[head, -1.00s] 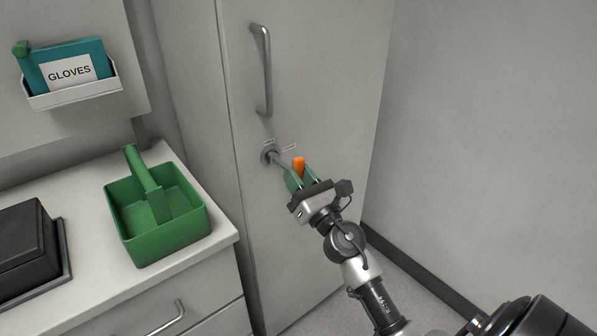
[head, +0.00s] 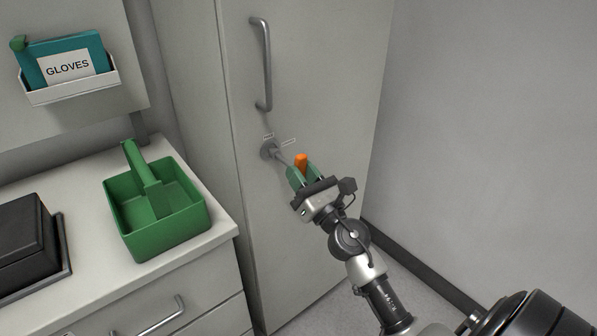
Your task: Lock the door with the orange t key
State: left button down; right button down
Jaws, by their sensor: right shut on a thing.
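The orange T key (head: 301,161) is held between the green fingers of my right gripper (head: 303,176). Its grey shaft reaches up and left to the round lock (head: 269,149) on the grey door (head: 325,85). The shaft's tip meets the lock; how deep it sits I cannot tell. The door looks shut, with a vertical metal handle (head: 265,65) above the lock. Small labels with unreadable marks sit beside the lock. My left gripper is out of view.
A green caddy (head: 185,232) stands on the white counter (head: 88,195) at left, with a black box (head: 25,240) beside it. A glove box (head: 68,62) sits in a wall holder. A drawer handle (head: 160,318) juts out below. A plain wall (head: 480,120) bounds the right.

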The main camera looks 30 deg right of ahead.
jog(key=shift+s+d+b, duration=0.15)
jog(key=shift+s, duration=1.35)
jog(key=shift+s+d+b, duration=0.1)
jog(key=shift+s+b, duration=0.05)
jog(key=shift+s, duration=1.3)
